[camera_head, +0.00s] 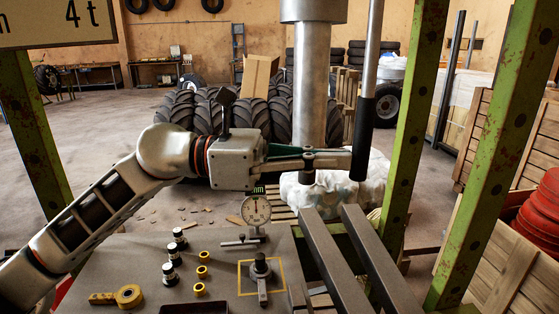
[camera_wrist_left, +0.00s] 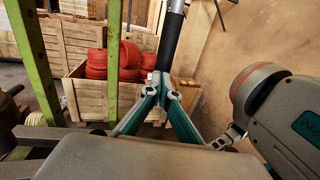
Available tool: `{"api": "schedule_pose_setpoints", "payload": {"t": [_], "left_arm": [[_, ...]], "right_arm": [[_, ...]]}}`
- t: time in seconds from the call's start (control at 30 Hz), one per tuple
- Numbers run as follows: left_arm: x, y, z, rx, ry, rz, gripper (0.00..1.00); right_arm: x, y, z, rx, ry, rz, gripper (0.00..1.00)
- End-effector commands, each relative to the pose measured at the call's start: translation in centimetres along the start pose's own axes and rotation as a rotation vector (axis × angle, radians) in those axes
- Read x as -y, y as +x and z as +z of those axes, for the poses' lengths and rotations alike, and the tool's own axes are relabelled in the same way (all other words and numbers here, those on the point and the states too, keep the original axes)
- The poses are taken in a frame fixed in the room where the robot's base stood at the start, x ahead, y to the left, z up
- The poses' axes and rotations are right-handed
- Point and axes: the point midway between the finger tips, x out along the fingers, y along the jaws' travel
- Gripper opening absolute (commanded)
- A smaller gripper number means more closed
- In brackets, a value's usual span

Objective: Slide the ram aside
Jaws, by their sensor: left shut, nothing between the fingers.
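The ram (camera_head: 312,90) is a silver vertical cylinder under a wider upper part. It stands behind my left gripper (camera_head: 345,160) in the head view. That gripper is shut and empty, its teal fingers pointing right. A pale lever with a black grip (camera_head: 363,130) hangs down at its fingertips; the grip also shows in the left wrist view (camera_wrist_left: 170,40), just beyond the converged fingertips (camera_wrist_left: 163,85). I cannot tell whether they touch. My right gripper (camera_wrist_left: 232,135) shows only in part at the right of the wrist view; its fingers are unclear.
A grey bench (camera_head: 135,260) holds a dial gauge (camera_head: 256,210), brass rings (camera_head: 203,272), dark plugs (camera_head: 170,273) and a yellow-framed fixture (camera_head: 261,268). Two grey beams (camera_head: 380,262) run below the ram. Green posts (camera_head: 412,110) stand at the right. Red coils (camera_head: 540,215) sit in a crate.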

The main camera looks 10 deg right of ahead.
Motion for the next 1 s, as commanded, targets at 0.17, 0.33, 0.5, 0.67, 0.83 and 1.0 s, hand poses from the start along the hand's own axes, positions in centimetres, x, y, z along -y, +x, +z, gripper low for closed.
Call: {"api": "schedule_pose_setpoints", "payload": {"t": [0.17,0.33,0.5,0.67,0.83,1.0], "left_arm": [[-0.9,4.8,0.1,0.001,0.0,-0.002,0.0],[-1.5,7.8,0.1,0.001,-0.001,-0.001,0.0],[-1.9,9.4,0.0,0.001,-0.001,-0.001,0.0],[-2.0,9.8,0.0,0.0,-0.001,0.001,0.0],[-2.0,9.8,0.0,0.0,-0.001,0.001,0.0],[-2.0,9.7,0.0,0.0,-0.001,0.001,0.0]], "right_arm": [[0.2,0.1,0.2,0.003,0.002,-0.002,0.0],[0.3,0.1,0.4,0.005,0.003,-0.004,0.0],[0.3,0.2,0.5,0.007,0.003,-0.004,0.0],[0.3,0.2,0.5,0.006,0.002,-0.003,0.0],[0.2,0.1,0.3,0.002,0.002,-0.003,0.0],[0.2,0.1,0.1,-0.001,0.002,-0.002,0.0]]}}
